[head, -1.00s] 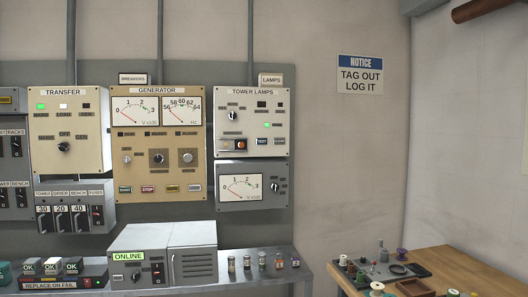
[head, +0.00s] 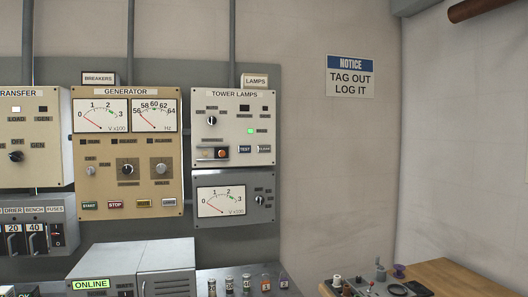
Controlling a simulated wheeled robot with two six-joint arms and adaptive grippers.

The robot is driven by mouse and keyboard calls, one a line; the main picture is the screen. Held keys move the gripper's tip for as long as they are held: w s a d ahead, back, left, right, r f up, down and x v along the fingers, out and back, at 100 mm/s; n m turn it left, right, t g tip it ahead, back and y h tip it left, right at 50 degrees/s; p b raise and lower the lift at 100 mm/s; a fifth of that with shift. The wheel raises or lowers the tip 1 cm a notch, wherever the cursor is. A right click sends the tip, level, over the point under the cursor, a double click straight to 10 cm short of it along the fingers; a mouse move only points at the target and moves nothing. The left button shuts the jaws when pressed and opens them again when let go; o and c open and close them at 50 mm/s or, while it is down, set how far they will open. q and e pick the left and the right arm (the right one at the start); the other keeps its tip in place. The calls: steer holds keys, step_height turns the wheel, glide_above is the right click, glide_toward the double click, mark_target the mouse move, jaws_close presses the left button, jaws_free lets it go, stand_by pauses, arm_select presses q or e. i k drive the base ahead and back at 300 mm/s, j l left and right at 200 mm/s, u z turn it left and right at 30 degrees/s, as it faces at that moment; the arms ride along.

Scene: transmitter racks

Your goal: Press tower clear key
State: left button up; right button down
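The tower lamps panel (head: 224,99) is a cream box on the grey wall board, near the middle of the head view. The clear key (head: 264,149) is a small pale rectangular key at its lower right. A blue test key (head: 244,149) sits just left of it. A green lamp (head: 250,131) is lit above the keys. A dark knob (head: 211,120) and a switch with an orange part (head: 222,153) are on the panel's left side. Neither of my grippers shows in the view.
The generator panel (head: 127,150) is to the left, with the transfer panel (head: 35,130) beyond it. A grey meter box (head: 234,205) hangs below the tower lamps panel. A bench with small jars (head: 246,284) runs underneath. A wooden table (head: 458,277) stands at lower right.

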mark_target(261, 148)
steer(key=i+j+u, duration=0.1)
steer(key=i+j, duration=0.2)
steer(key=i, duration=0.15)
steer(key=i+j+u, duration=0.1)
steer(key=i+j, duration=0.15)
steer(key=i, duration=0.2)
steer(key=i+j, duration=0.2)
steer(key=i, duration=0.3)
steer(key=i+j+u, duration=0.15)
steer(key=i, duration=0.3)
